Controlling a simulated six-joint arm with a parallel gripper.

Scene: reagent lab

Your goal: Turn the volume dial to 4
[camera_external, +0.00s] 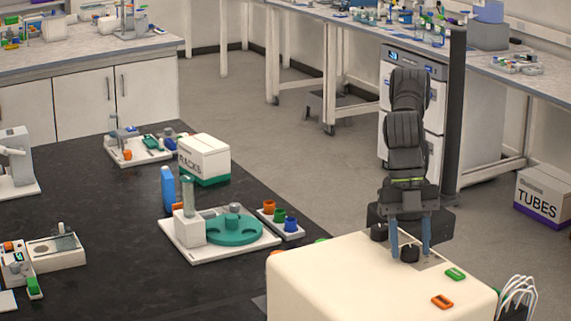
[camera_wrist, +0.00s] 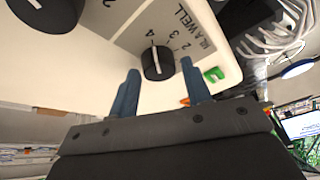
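The volume dial (camera_wrist: 158,62) is a black round knob with a white pointer line, beside printed numbers and "ML A WELL". Its line runs up toward the 4, though I cannot tell if it is exactly on it. In the external view the dial (camera_external: 409,254) sits on the cream-white console (camera_external: 340,275). My gripper (camera_external: 411,246) points down over it. In the wrist view my gripper (camera_wrist: 160,67) is open, with one blue finger on each side of the dial. I cannot tell whether either finger touches it.
A second black dial (camera_wrist: 48,12) sits close by on the console; it also shows in the external view (camera_external: 379,232). A green clip (camera_external: 455,274) and an orange clip (camera_external: 442,302) lie on the console. White looped wires (camera_external: 517,298) stand at its right.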

